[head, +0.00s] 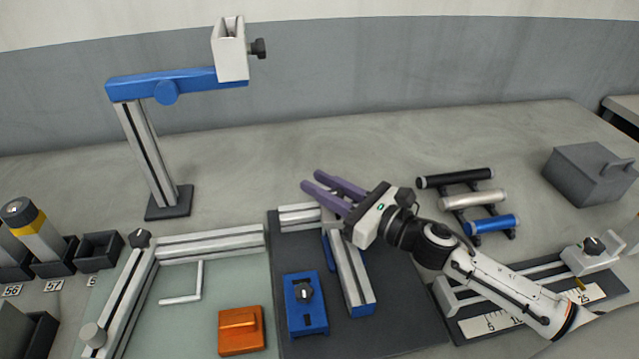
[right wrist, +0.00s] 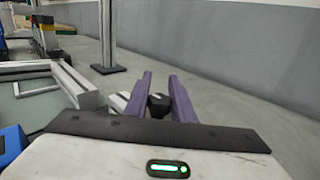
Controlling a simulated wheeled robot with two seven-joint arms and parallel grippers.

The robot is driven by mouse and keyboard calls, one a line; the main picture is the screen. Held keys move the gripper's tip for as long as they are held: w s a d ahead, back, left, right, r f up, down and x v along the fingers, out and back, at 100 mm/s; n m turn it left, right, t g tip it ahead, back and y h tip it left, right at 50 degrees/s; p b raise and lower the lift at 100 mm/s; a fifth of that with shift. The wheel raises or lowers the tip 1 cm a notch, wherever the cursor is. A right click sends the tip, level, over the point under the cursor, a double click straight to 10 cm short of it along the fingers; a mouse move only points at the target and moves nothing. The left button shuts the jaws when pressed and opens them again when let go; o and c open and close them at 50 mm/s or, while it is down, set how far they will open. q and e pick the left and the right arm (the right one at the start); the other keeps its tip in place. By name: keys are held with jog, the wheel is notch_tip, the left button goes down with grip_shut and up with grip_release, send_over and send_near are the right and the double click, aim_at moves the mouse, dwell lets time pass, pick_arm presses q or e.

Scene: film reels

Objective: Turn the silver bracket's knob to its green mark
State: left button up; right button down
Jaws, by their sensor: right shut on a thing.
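My right gripper (head: 312,180) reaches in from the right over the dark mat. Its purple fingers are shut on a dark knob (right wrist: 158,106), which shows between them in the right wrist view, low between the fingers. A short silver bar (head: 299,214) lies beside and below the fingers in the head view; it looks like the silver bracket's part, with a longer silver bar (head: 350,270) nearby. The fingers and hand hide the knob in the head view. I cannot make out a green mark. My left gripper is not in view.
A blue block with a black knob (head: 306,305) sits on the dark mat (head: 405,325). An orange block (head: 240,331) and a silver L-shaped frame (head: 210,241) lie at left. A blue-armed stand (head: 150,160) rises behind. Coloured rolls (head: 473,200) lie right of the hand.

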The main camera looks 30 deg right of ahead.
jog(key=m+t+h, duration=0.1)
jog(key=m+h, duration=0.1)
jog(key=h, duration=0.1)
jog(key=d+m+h+p, duration=0.1)
jog(key=m+h, duration=0.1)
jog(key=h, duration=0.2)
jog(key=shift+w+d+r+m+t+p, duration=0.1)
jog(key=shift+w+r+m+t+p, duration=0.05)
jog(key=shift+m+t+p, duration=0.2)
jog(key=m+h, duration=0.1)
jog(key=h, duration=0.1)
jog(key=m+h, duration=0.1)
jog(key=h, duration=0.1)
jog(key=shift+d+m, duration=0.25)
jog(key=shift+d, duration=0.1)
jog(key=shift+d+m+g+h, duration=0.3)
jog(key=shift+m+h, duration=0.3)
jog(key=shift+h, duration=0.3)
jog(key=shift+d+m+g+h, duration=0.15)
jog(key=shift+m+g+h, duration=0.2)
jog(key=shift+m+h, duration=0.4)
jog(key=shift+h, duration=0.25)
jog(key=c, duration=1.5)
grip_release()
notch_tip(320, 180, up, 10)
jog(key=shift+f, duration=0.1)
